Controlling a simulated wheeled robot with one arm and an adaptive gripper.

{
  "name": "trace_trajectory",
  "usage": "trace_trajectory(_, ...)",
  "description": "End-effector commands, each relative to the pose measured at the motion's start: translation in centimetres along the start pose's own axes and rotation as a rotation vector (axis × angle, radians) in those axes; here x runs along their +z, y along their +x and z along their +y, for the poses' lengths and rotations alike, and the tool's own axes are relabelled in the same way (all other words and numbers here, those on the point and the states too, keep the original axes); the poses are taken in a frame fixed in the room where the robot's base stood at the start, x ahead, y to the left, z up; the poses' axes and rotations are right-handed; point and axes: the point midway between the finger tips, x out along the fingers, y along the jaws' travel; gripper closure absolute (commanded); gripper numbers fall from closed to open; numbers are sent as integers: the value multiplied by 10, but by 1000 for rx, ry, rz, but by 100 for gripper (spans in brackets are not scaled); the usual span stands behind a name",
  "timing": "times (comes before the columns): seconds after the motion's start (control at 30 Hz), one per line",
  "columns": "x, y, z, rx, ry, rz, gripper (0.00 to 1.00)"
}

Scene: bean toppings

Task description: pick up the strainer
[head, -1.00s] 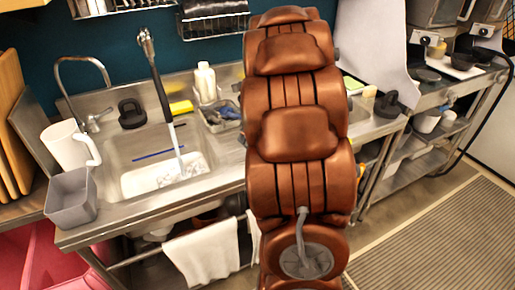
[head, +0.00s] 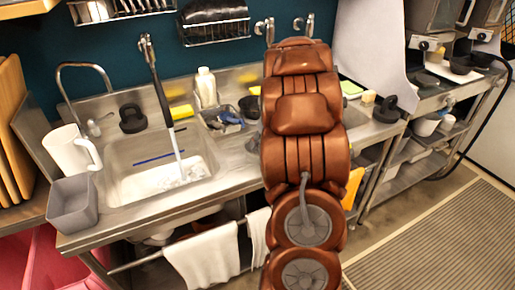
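I cannot make out a strainer for certain in the head view. A small dark round item (head: 250,106) sits at the back of the counter, just left of my arm and partly hidden by it; I cannot tell whether it is a strainer. My brown arm stands over the counter right of the sink and hides part of it. My gripper is not visible.
The steel sink (head: 120,185) has running water. A white pitcher (head: 68,150) and grey container (head: 72,205) stand at its left. A white bottle (head: 206,87) stands behind. A black item (head: 390,108) sits on the right counter. The striped mat (head: 440,240) is clear.

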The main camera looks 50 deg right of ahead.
Motion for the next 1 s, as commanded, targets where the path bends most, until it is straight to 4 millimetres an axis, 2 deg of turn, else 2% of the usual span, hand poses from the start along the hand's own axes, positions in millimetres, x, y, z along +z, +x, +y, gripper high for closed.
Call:
trace_trajectory(0.17,0,16,1,2,2,0,67)
trace_trajectory(0.4,0,19,1,1,0,-1,67)
trace_trajectory(0.7,0,19,0,0,0,-1,98)
trace_trajectory(1.0,0,18,0,0,0,-2,100)
